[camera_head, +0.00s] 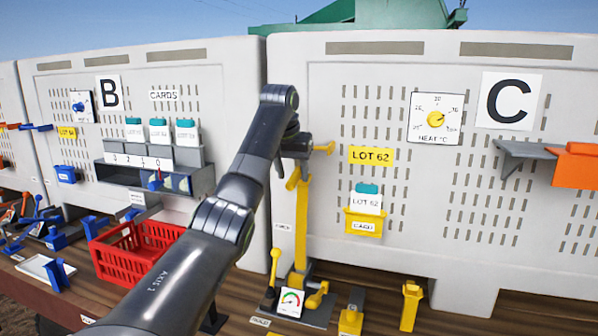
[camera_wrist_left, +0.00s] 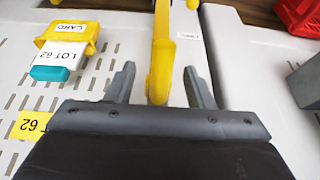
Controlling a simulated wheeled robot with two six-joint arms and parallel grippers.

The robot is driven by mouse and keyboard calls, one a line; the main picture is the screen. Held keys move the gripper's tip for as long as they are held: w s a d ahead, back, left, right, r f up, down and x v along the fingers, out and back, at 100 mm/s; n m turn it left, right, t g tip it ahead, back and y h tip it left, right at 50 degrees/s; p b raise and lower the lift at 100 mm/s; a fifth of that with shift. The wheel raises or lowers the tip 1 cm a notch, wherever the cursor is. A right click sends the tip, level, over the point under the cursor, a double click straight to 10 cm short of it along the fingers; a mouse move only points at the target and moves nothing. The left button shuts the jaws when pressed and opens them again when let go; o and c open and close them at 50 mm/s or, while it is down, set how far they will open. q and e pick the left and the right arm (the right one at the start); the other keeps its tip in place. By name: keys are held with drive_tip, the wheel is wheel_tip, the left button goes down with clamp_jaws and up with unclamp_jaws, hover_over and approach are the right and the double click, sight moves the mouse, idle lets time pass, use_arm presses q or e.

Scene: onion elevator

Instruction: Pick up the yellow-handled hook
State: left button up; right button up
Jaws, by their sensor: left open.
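A long yellow bar, which looks like the hook's handle (camera_head: 301,222), stands upright in front of the pale bin panel in the head view. In the left wrist view the yellow handle (camera_wrist_left: 161,50) comes down from the top edge, and its rounded end lies between the two fingers. My left gripper (camera_wrist_left: 158,80) is open, with a finger on each side of the handle and a visible gap on both sides. In the head view the left gripper (camera_head: 298,152) is partly hidden by my wrist at the top of the handle. The hook end cannot be made out. My right gripper is out of view.
A yellow card holder (camera_head: 363,222) with a LOT 62 card hangs right of the handle. A yellow lever stand with a gauge (camera_head: 290,302) is below. A red basket (camera_head: 137,250) stands left. Yellow blocks (camera_head: 411,305) stand on the wooden shelf, which has bare gaps between them.

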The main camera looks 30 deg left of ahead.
sight(293, 177)
use_arm(q)
drive_tip(key=p+x, duration=0.1)
drive_tip(key=x, duration=0.2)
drive_tip(key=shift+a+p, duration=0.15)
drive_tip(key=shift+p, duration=0.15)
drive_tip(key=shift+w+f, duration=0.2)
drive_tip(key=shift+f, duration=0.1)
drive_tip(key=shift+s, duration=0.1)
drive_tip(key=shift+r, duration=0.1)
drive_tip(key=shift+c, duration=1.3)
drive_tip(key=c, duration=0.7)
clamp_jaws()
drive_tip(key=shift+r, duration=0.15)
